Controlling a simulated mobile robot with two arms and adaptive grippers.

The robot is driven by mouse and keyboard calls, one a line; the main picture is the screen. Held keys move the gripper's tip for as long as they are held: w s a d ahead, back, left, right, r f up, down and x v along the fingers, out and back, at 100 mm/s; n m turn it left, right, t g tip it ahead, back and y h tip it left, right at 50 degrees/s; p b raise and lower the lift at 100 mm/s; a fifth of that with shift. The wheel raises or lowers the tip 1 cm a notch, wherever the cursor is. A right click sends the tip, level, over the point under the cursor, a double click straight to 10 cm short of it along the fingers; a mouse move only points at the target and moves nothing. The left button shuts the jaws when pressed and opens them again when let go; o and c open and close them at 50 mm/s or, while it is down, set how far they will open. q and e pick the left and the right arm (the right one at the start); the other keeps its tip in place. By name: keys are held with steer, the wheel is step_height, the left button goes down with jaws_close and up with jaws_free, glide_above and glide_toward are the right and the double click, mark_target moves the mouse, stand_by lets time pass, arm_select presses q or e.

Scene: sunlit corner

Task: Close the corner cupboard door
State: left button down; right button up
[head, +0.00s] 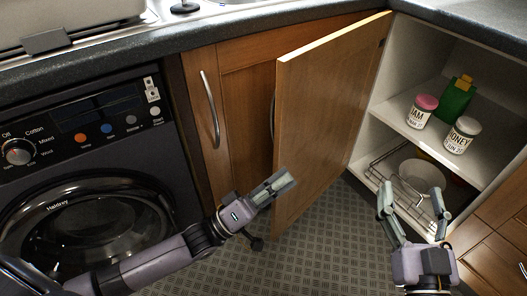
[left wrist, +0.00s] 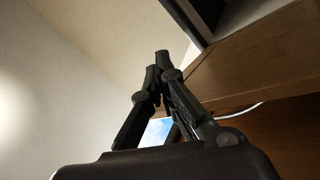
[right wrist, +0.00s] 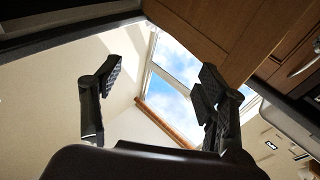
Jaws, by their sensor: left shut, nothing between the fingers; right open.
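The wooden corner cupboard door (head: 325,105) stands open in the head view, its free edge swung out over the floor. It is hinged on the right, beside the open corner cupboard (head: 390,88) with white shelves. My left gripper (head: 282,184) is shut and empty, near the lower part of the door's free edge; I cannot tell whether it touches. Its fingers also show closed together in the left wrist view (left wrist: 161,62). My right gripper (head: 412,190) is open and empty, in front of the cupboard's lower opening. Its spread fingers show in the right wrist view (right wrist: 160,80).
The cupboard holds a jam jar (head: 421,111), a honey jar (head: 461,135), a green container (head: 456,98), a wire rack (head: 384,172) and a bowl (head: 420,176). A washing machine (head: 90,150) stands left. Drawers (head: 495,262) are at right. The patterned floor (head: 320,255) is clear.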

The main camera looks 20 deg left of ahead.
arm_select(q)
steer(key=w+a+f+n+g+y+p, duration=0.3)
steer(key=w+a+f+n+y, duration=0.35)
steer(key=a+f, duration=0.5)
arm_select(e)
step_height(320, 180, down, 10)
steer(key=s+d+g+h, duration=0.2)
steer(key=g, duration=0.5)
arm_select(q)
steer(key=w+d+r+n+h+b, duration=0.1)
steer(key=w+d+b, duration=0.2)
steer(key=w+d, duration=0.2)
steer(key=shift+w+r, duration=0.4)
steer(key=shift+w, duration=1.05)
arm_select(e)
step_height(320, 180, up, 12)
steer(key=w+a+t+y, duration=0.1)
steer(key=a+t+y, duration=0.1)
steer(key=t, duration=0.5)
steer(key=shift+w+t, duration=0.3)
steer(key=shift+w, duration=0.1)
arm_select(q)
steer(key=shift+s, duration=0.1)
arm_select(e)
steer(key=shift+a+f, duration=0.1)
